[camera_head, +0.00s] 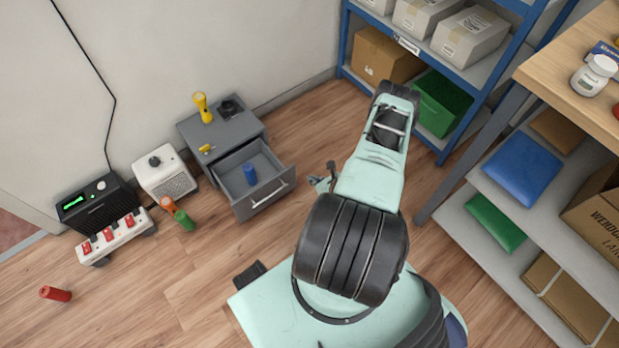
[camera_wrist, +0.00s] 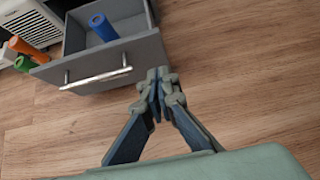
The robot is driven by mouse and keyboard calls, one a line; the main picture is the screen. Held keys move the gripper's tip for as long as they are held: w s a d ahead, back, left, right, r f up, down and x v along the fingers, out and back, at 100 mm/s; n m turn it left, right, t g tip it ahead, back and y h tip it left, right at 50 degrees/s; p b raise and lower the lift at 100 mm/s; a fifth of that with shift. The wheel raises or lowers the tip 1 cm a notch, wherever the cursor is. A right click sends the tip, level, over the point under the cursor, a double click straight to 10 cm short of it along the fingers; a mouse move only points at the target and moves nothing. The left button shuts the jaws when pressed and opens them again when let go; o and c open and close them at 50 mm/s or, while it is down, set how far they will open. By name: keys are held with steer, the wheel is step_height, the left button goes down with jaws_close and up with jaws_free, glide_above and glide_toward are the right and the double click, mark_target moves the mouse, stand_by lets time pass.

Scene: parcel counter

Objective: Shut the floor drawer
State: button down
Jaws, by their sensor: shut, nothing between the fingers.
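The floor drawer (camera_head: 268,191) is pulled out from a low grey cabinet (camera_head: 222,134) against the back wall. A blue cylinder (camera_head: 250,174) stands inside it. The drawer front has a pale bar handle (camera_head: 270,196); the handle also shows in the wrist view (camera_wrist: 95,78). My gripper (camera_head: 322,182) is to the right of the drawer front, apart from the handle in the head view. In the wrist view my gripper (camera_wrist: 158,78) has its fingertips together, with nothing between them, just beyond the right end of the drawer front (camera_wrist: 105,65).
A yellow flashlight (camera_head: 202,108) and a dark object (camera_head: 231,107) stand on the cabinet. Orange (camera_head: 167,204) and green (camera_head: 185,220) cylinders stand left of the drawer. A blue shelf rack (camera_head: 455,75) and a wooden counter (camera_head: 560,75) bound the right. Floor before the drawer is clear.

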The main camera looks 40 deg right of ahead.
mark_target(294, 168)
steer(key=shift+w+a+f+b, duration=0.1)
steer(key=shift+w+f+b, duration=0.6)
steer(key=shift+w, duration=0.9)
steer(key=shift+w+a+f+b, duration=0.1)
steer(key=shift+w+f+b, duration=0.25)
steer(key=shift+w+f, duration=1)
steer(key=shift+w+f+b, duration=0.55)
steer(key=shift+w, duration=1.35)
steer(key=shift+d, duration=0.1)
